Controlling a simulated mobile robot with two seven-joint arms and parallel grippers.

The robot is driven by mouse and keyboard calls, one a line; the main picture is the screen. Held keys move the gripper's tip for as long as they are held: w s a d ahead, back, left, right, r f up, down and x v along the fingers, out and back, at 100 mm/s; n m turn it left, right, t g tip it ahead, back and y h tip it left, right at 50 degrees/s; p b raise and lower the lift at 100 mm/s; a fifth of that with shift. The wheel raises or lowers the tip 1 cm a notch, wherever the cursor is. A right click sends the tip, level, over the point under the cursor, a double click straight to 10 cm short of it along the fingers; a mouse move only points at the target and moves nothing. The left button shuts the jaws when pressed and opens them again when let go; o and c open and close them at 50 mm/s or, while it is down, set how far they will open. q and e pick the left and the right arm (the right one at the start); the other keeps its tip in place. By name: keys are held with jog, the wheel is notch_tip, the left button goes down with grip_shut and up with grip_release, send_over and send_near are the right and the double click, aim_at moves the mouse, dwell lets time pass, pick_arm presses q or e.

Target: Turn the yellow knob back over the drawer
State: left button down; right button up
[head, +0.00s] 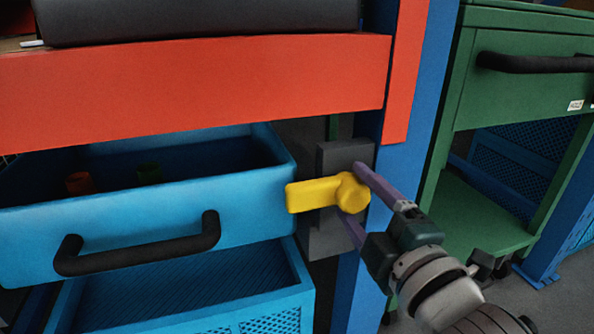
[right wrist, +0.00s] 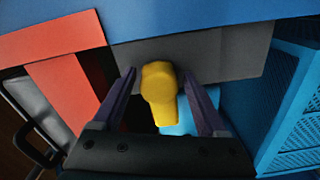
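The yellow knob (head: 328,192) is mounted on a dark grey plate (head: 345,154). Its lever points left in the head view, its tip overlapping the right front corner of the blue drawer (head: 140,250). The drawer has a black handle and stands pulled out. My right gripper (head: 357,190) is at the knob, one purple finger above it and one below. In the right wrist view the knob (right wrist: 159,90) sits between the two spread fingers, with gaps on both sides. My left gripper is not in view.
An orange-red beam (head: 200,85) runs above the drawer. A blue post (head: 420,110) stands just right of the knob. A second blue drawer (head: 200,305) lies below. A green cabinet (head: 520,75) with a black handle stands at right.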

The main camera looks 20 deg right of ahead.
jog(key=shift+o, duration=0.5)
jog(key=shift+s, duration=0.1)
jog(key=shift+s+r, duration=0.1)
jog(key=shift+s, duration=0.2)
jog(key=s+p, duration=0.3)
jog(key=s, duration=0.6)
jog(key=shift+d, duration=0.15)
